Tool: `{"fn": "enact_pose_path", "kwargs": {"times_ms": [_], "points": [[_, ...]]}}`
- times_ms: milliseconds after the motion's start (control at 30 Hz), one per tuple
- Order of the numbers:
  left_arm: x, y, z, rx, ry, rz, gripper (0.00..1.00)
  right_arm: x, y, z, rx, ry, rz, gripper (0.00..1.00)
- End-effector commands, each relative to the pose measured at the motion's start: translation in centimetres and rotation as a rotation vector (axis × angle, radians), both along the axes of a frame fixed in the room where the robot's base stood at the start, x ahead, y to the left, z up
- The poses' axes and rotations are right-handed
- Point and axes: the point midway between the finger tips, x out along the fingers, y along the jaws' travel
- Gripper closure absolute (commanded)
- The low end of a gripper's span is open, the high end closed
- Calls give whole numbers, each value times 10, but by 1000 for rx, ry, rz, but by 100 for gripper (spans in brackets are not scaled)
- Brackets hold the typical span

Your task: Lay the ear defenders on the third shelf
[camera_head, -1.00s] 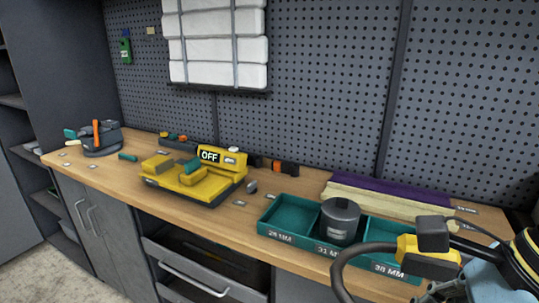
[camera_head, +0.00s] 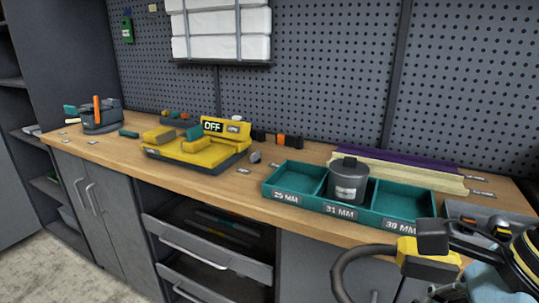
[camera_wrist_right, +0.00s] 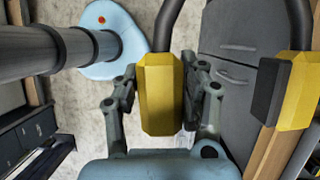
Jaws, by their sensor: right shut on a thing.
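The ear defenders, with a black curved headband and yellow cups with black cushions (camera_head: 432,238), are at the lower right of the head view, in front of the bench. In the right wrist view one yellow cup (camera_wrist_right: 160,95) sits between the fingers of my right gripper (camera_wrist_right: 162,105), which is shut on it. The other cup (camera_wrist_right: 297,92) shows at the right edge there. In the head view that gripper is mostly hidden at the bottom edge. Dark open shelves (camera_head: 30,133) stand at the far left of the head view; which is the third cannot be told. My left gripper is not in view.
The wooden bench (camera_head: 120,150) carries a yellow machine (camera_head: 195,152) marked OFF, a teal divided tray (camera_head: 285,178) and a dark canister (camera_head: 348,182). An open drawer (camera_head: 205,246) juts out below. Floor (camera_head: 55,275) is clear at lower left.

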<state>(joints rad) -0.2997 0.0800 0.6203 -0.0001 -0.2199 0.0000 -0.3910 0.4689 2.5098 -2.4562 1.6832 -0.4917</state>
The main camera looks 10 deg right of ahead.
Motion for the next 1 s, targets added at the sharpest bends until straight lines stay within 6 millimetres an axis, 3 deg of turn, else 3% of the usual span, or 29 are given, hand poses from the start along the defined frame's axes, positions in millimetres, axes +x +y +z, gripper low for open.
{"fn": "enact_pose_path", "kwargs": {"times_ms": [33,200,1000], "points": [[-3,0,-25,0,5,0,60,0,0,-25,0,4,0,99],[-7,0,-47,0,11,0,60,-1,0,-49,1,8,1,99],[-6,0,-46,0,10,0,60,-1,0,-47,0,7,0,99]]}}
